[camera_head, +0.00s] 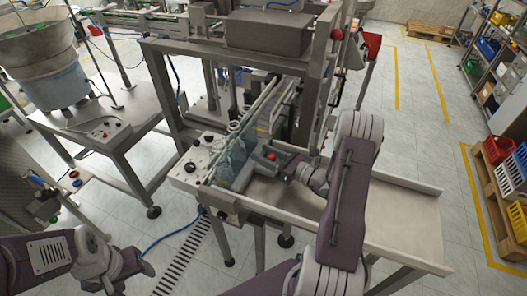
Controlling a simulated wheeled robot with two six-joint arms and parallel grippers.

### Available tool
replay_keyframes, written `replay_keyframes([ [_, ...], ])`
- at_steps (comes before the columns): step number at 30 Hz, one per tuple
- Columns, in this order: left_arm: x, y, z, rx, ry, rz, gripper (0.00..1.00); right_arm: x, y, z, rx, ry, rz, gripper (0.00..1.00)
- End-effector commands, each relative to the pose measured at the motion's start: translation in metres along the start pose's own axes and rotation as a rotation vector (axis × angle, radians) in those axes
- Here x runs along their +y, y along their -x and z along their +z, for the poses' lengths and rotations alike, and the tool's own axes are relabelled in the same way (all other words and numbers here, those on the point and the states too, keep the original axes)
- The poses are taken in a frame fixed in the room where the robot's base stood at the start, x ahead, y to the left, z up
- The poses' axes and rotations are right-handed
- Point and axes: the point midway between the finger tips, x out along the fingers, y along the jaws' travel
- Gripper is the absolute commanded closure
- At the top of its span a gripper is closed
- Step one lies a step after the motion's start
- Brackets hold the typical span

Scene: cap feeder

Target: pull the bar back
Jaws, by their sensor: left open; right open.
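The cap feeder's metal frame stands in the middle, with a low control panel (197,163) at its front left. Pale rails (262,98) run back from it beside a clear guard (232,158). I cannot tell for certain which part is the bar. My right gripper (262,160) reaches in from the right, over the near end of the rails by the guard. Its jaws are open; whether they touch or surround anything there is unclear. My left gripper (147,268) is open and empty at the lower left, over the floor, away from the feeder.
A sloping metal tray (400,220) extends right from the feeder, under my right arm. A bowl hopper (45,75) on a steel table stands at the left. Shelves and crates (498,150) line the right side.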

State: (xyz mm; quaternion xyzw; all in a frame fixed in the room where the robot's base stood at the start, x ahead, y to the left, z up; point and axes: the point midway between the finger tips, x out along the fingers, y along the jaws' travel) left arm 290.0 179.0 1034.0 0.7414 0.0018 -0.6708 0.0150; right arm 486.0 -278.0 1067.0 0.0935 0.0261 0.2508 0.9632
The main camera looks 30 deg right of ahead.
Motion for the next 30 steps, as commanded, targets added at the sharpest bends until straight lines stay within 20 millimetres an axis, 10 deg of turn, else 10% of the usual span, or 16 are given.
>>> replay_keyframes([
  [9,0.0000,0.0009,0.0000,0.000,0.000,0.000,0.40,0.0000,-0.0050,-0.0004,0.000,0.000,0.000,0.53],
  [15,0.0000,0.0009,0.0000,0.000,0.000,0.000,0.40,0.0001,-0.0049,-0.0004,0.001,0.000,0.000,1.00],
  [30,0.0000,0.0009,-0.0001,0.000,0.000,0.000,0.40,0.0001,-0.0048,-0.0004,0.001,0.000,0.000,1.00],
])
